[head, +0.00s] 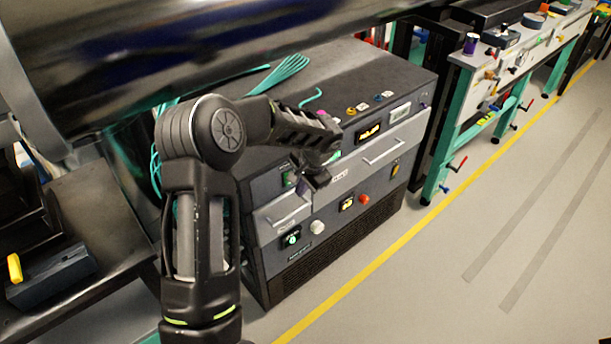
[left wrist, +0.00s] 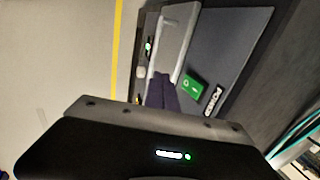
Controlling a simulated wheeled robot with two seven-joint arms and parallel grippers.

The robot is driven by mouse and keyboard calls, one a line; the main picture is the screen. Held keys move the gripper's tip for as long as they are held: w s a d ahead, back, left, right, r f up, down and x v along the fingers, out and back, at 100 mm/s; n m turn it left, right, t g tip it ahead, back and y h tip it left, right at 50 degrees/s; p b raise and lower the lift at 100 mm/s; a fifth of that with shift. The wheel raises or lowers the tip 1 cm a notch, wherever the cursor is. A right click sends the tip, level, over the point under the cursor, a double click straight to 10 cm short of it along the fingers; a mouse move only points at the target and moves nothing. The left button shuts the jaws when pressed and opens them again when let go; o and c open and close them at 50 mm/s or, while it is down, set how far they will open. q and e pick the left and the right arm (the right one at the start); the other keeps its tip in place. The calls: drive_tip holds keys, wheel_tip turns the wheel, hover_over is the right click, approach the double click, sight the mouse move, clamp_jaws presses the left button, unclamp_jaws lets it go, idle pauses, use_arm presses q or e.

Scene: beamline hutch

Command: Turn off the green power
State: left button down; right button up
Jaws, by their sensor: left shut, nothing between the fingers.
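The green power switch (left wrist: 192,86) is a bright green rocker on the grey cabinet's front panel in the left wrist view. A POWER label (left wrist: 212,99) sits near it. In the head view the switch (head: 289,178) shows as a small green patch above a drawer handle, left of my gripper. My left gripper (head: 305,184) is shut and empty, close to the panel. Its dark purple fingers (left wrist: 162,82) are beside the switch in the left wrist view; whether they touch the panel I cannot tell. How the rocker is tilted is unclear. My right gripper is not in view.
The cabinet (head: 318,263) also has a white knob (head: 317,227), a red button (head: 364,200) and drawer handles. A large dark cylinder (head: 190,50) hangs above. Teal cables (head: 285,72) lie on the cabinet top. Floor to the right is clear beyond the yellow line.

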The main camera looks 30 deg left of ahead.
use_arm(q)
drive_tip(key=a, duration=0.2)
drive_tip(key=w+a+p, duration=0.1)
drive_tip(key=shift+a+f, duration=0.2)
drive_tip(key=shift+a, duration=0.2)
drive_tip(key=shift+w+a+f+b, duration=0.1)
drive_tip(key=shift+a+b, duration=0.1)
drive_tip(key=shift+b, duration=0.2)
drive_tip(key=shift+r+p, duration=0.4)
drive_tip(key=shift+r, duration=0.45)
